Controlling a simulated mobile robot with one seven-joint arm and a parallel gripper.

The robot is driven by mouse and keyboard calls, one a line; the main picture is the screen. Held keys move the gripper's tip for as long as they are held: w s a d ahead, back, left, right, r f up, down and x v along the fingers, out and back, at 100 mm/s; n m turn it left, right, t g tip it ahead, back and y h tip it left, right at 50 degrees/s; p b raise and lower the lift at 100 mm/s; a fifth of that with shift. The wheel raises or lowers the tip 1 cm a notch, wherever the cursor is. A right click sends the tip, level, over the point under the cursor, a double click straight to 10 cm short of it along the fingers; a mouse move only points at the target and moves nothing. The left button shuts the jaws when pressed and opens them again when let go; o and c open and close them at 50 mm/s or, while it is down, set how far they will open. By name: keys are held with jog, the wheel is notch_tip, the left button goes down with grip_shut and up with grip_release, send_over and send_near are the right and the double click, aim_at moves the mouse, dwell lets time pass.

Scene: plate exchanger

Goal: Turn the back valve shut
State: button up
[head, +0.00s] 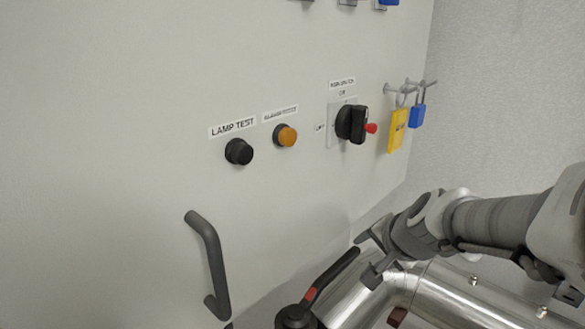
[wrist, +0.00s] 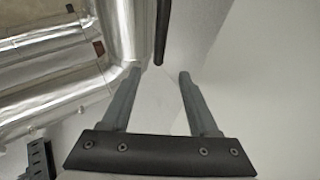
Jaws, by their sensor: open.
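A valve with a black lever handle (head: 336,270) and a red band shows at the bottom of the head view, beside a silver pipe. Its dark hub (head: 295,317) is at the bottom edge and partly cut off. The lever points up and to the right, its free end near my gripper (head: 367,259). In the wrist view a dark bar, seemingly the lever (wrist: 162,30), comes down from the top edge. Its end is just ahead of the gap between the fingertips of my gripper (wrist: 160,74). The fingers are apart and nothing is between them.
Shiny pipes (head: 432,295) run below my arm. A pale cabinet panel (head: 120,130) stands behind, with a black door handle (head: 211,265), lamp buttons (head: 285,136), a rotary switch (head: 352,123), and yellow (head: 397,130) and blue (head: 417,116) padlocks.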

aim_at(345, 262)
jog(key=b+x, duration=0.6)
jog(key=x, duration=1)
jog(key=shift+s+d+b, duration=0.1)
jog(key=shift+s+b, duration=0.05)
jog(key=shift+b, duration=0.25)
jog(key=shift+x, duration=0.85)
jog(key=shift+r, duration=0.1)
grip_shut()
